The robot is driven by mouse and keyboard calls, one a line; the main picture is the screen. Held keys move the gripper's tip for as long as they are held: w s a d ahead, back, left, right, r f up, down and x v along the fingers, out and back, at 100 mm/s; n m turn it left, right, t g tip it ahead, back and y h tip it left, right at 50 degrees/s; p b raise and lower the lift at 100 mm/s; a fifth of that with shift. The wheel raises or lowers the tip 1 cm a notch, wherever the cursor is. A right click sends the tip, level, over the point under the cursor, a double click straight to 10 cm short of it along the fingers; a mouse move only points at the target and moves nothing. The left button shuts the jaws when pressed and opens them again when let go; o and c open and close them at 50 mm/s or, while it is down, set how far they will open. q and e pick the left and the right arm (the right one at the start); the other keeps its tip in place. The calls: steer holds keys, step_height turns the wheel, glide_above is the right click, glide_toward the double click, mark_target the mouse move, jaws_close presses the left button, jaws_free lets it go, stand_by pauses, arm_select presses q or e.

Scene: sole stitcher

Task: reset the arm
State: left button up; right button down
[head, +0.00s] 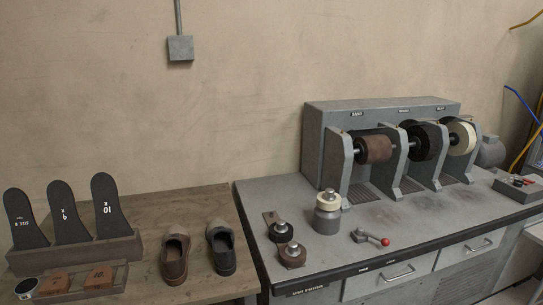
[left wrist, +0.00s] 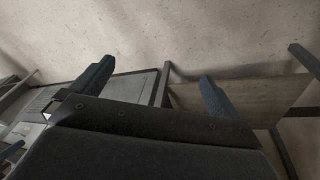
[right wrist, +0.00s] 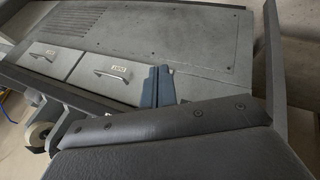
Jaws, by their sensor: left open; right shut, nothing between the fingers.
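Neither gripper shows in the head view. In the left wrist view my left gripper (left wrist: 156,72) has its two blue fingers wide apart with nothing between them. Behind them are the wall, a wooden surface on the right and a grey surface on the left. In the right wrist view my right gripper (right wrist: 158,84) has its blue fingers together with nothing held. It shows against the grey cabinet front (right wrist: 165,40) with two drawers, and I cannot tell how far off that is.
On the left, a wooden table (head: 205,290) carries two shoes (head: 175,258) and a rack of dark sole shapes (head: 68,215).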

arm_select(q)
steer(key=r+p, duration=0.1)
steer(key=a+r+p, duration=0.1)
steer(key=r, duration=0.1)
steer(key=shift+w, duration=0.15)
arm_select(e)
steer(key=s+a+f+m+g+y, duration=0.1)
steer(key=s+a+f, duration=0.1)
steer(key=s+a, duration=0.3)
steer(key=s+a+f+m+g+y, duration=0.1)
steer(key=s+a, duration=0.4)
steer(key=s, duration=0.6)
steer(key=s+a+f+m+g+y, duration=0.1)
steer(key=s+a+f+g+y, duration=0.1)
steer(key=s+a, duration=0.4)
steer(key=s+f, duration=0.1)
steer(key=s, duration=0.1)
steer(key=shift+s, duration=0.35)
